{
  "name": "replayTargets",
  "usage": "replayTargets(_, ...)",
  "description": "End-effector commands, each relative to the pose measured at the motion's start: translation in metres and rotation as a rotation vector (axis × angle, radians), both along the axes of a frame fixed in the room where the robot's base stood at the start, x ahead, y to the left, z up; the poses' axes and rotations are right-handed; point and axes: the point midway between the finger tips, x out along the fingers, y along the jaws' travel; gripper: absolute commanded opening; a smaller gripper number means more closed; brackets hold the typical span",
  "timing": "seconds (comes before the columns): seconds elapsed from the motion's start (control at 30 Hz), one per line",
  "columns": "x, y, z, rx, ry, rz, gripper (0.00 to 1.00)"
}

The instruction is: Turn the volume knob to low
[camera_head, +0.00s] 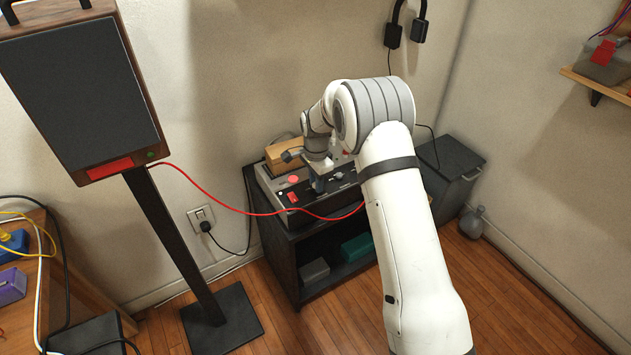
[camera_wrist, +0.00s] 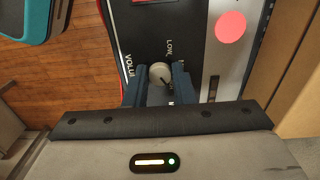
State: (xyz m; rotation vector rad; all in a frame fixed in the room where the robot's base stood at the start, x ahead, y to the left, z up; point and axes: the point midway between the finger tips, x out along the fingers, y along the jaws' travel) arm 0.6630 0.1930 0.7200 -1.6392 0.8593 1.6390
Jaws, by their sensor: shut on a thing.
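The volume knob (camera_wrist: 160,73) is a small pale round knob on a dark panel. The wrist view shows "VOLU" lettering left of it and a "LOW" label above it. A dark pointer mark on the knob seems to face down and right, away from "LOW". My gripper (camera_wrist: 161,78) has one blue finger on each side of the knob and is shut on it. A label below the knob is mostly hidden by the gripper.
The device has a red round button (camera_head: 293,179) and a red switch (camera_head: 292,197). A wooden box (camera_head: 285,155) stands behind. A red cable (camera_head: 235,208) runs across from the speaker (camera_head: 85,85).

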Motion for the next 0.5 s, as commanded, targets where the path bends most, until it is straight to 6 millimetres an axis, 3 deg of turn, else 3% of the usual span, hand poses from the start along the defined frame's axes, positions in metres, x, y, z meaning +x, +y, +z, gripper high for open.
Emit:
replayTargets(0.1,-0.0017,-0.0009,-0.0014,-0.003,0.006,0.0,0.0)
replayTargets(0.13,-0.0017,-0.0009,-0.0015,-0.003,0.006,0.0,0.26)
replayTargets(0.37,-0.0009,-0.0006,-0.0009,-0.001,0.004,0.0,0.44)
replayTargets(0.5,-0.0006,-0.0004,-0.0006,-0.001,0.002,0.0,0.45)
